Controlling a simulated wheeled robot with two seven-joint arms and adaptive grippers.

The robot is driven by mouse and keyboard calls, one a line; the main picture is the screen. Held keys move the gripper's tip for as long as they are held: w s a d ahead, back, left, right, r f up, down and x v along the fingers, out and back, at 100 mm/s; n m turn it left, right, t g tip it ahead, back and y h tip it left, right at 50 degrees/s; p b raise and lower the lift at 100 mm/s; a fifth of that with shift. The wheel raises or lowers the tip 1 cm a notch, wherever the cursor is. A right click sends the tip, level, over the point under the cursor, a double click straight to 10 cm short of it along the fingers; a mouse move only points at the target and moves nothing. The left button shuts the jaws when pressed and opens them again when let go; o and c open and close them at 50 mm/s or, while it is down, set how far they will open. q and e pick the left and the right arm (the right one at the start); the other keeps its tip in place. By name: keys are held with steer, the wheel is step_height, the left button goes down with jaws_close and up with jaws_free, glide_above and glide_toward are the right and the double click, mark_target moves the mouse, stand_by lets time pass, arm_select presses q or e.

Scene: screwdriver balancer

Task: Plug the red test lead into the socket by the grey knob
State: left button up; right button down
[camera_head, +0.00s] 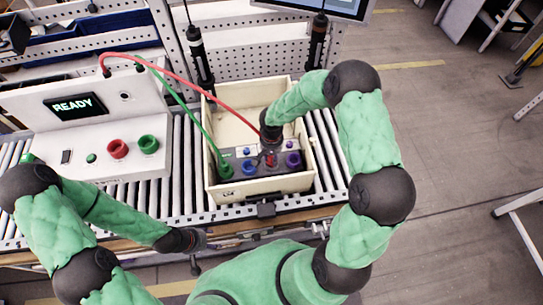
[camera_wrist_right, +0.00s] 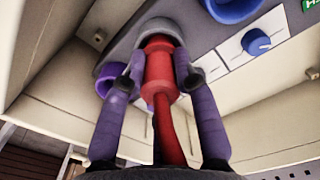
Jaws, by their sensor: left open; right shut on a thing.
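My right gripper (camera_head: 270,148) points down into the open box. It is shut on the red plug of the red test lead (camera_head: 237,113), which arcs over from the tester. In the right wrist view the red plug (camera_wrist_right: 159,65) sits between the fingers, its far end at a grey ring on the panel (camera_wrist_right: 190,28). I cannot tell how far it is seated. A purple socket (camera_wrist_right: 108,74) is partly behind a finger, and a blue socket (camera_wrist_right: 232,8) is at upper right. I cannot make out a grey knob. My left gripper (camera_head: 196,241) is open and empty, in front of the conveyor.
The cream box (camera_head: 266,186) stands on the roller conveyor (camera_head: 185,190). A green lead (camera_head: 195,116) runs to a green socket (camera_head: 226,168) in it. The tester (camera_head: 105,103) reads READY at left. Two hanging screwdrivers (camera_head: 199,55) (camera_head: 317,40) are behind the box.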

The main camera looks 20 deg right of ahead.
steer(key=shift+f+b, duration=0.75)
steer(key=c, duration=0.9)
jaws_free()
steer(key=shift+r, duration=0.1)
step_height(320, 180, up, 12)
steer(key=shift+f, duration=0.1)
